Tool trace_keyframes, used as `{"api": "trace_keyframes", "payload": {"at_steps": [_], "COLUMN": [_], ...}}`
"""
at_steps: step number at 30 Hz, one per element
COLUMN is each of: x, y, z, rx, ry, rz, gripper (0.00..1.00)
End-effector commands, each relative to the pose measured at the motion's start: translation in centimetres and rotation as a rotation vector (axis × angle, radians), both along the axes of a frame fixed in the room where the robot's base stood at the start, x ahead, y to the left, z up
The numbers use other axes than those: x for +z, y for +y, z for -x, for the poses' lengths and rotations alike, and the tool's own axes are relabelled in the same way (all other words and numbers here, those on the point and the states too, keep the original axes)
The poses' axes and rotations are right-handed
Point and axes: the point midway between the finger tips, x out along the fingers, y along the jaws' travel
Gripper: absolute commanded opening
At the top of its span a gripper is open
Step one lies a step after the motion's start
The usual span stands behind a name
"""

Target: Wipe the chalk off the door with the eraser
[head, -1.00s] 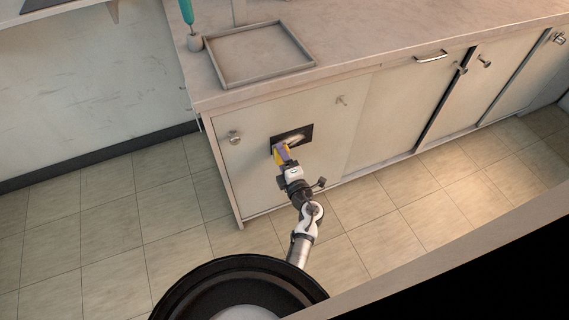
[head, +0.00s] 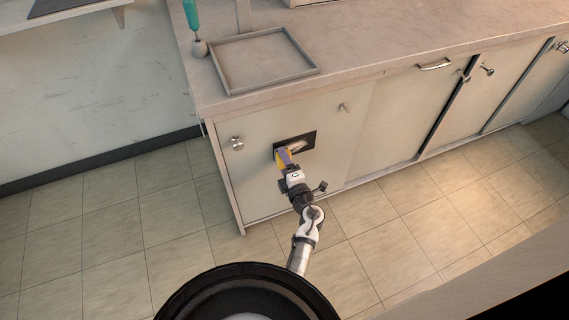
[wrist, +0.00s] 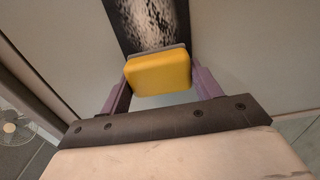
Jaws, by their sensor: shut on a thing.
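The cabinet door (head: 250,187) is pale and carries a dark rectangular panel (head: 305,138) with a whitish chalk patch (head: 299,147). In the wrist view the chalk shows as a bright mottled patch (wrist: 152,22) on the dark panel. My gripper (head: 286,162) is shut on the yellow eraser (wrist: 159,75), which has a grey layer on its door side. The eraser is at the lower left end of the panel in the head view. I cannot tell whether it touches the panel. It hides part of the panel.
A round knob (head: 237,143) is on the door left of the panel, and a small peg (head: 345,107) is above right. The counter (head: 380,50) above holds an empty shallow tray (head: 232,88) and a teal-handled tool (head: 191,15). The tiled floor in front is clear.

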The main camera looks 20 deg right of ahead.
Motion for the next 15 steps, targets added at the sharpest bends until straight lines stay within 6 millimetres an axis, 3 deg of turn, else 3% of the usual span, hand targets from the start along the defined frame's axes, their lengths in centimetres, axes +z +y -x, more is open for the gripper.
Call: {"api": "trace_keyframes", "payload": {"at_steps": [15], "x": [0.03], "y": [0.12], "z": [-1.08], "rx": [0.002], "ry": [0.0], "rz": [0.0], "gripper": [0.45]}}
